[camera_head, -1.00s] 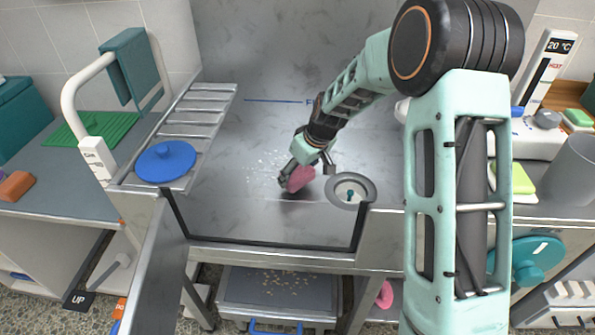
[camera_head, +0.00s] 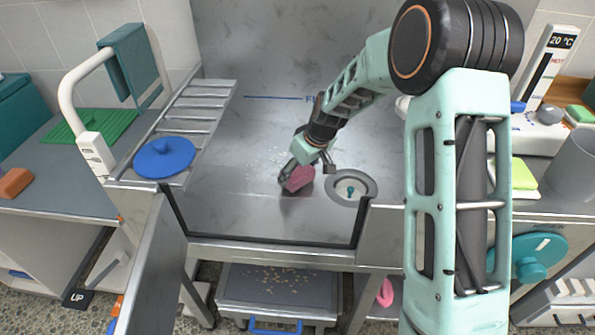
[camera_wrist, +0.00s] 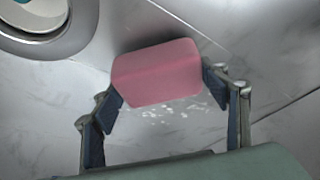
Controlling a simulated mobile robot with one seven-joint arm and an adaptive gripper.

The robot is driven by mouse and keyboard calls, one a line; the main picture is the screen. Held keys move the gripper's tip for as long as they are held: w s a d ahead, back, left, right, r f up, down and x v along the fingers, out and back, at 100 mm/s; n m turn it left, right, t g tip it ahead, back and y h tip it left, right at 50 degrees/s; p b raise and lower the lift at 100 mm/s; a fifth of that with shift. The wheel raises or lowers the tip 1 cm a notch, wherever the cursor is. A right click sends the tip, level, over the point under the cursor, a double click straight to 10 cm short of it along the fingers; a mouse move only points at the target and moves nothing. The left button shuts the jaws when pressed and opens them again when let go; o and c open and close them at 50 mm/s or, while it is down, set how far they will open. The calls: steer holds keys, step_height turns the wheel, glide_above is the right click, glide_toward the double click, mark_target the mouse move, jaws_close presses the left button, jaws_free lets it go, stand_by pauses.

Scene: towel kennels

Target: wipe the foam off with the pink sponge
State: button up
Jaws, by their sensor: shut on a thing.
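The pink sponge (camera_head: 300,178) is in my gripper (camera_head: 292,174), low over the steel tub floor (camera_head: 240,215), left of the drain. In the wrist view the sponge (camera_wrist: 157,73) sits between the two fingers of my gripper (camera_wrist: 162,80), which press on its ends. Whether the sponge touches the floor is hard to tell. White foam specks (camera_head: 262,160) lie on the floor left of and behind the gripper. Some foam (camera_wrist: 172,113) also shows in the wrist view, close to the sponge.
The round drain (camera_head: 350,188) with a teal centre lies just right of the sponge. A slatted ramp (camera_head: 197,115) with a blue lid (camera_head: 165,157) borders the tub at left. The tub's front floor is clear.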

steer(key=shift+f+b, duration=0.35)
steer(key=shift+f, duration=0.1)
steer(key=shift+w, duration=0.1)
